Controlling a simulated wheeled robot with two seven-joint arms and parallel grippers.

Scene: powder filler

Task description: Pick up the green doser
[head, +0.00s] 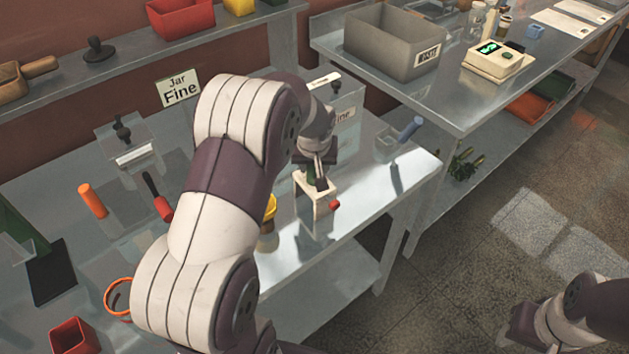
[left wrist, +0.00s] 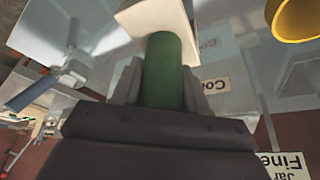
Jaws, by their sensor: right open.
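The green doser (left wrist: 165,70) shows in the left wrist view as a green cylinder between my left gripper's fingers (left wrist: 165,92), which lie against both its sides. A cream block (left wrist: 155,18) is at its far end. In the head view my left gripper (head: 318,175) is over the right part of the filler table, just above a cream piece (head: 317,196); the arm and gripper mostly hide the doser there. Whether the doser is clear of its support cannot be told. My right gripper (head: 524,326) is at the lower right, over the floor, away from the table.
A grey bin (head: 395,45) and scale (head: 497,60) occupy the right bench.

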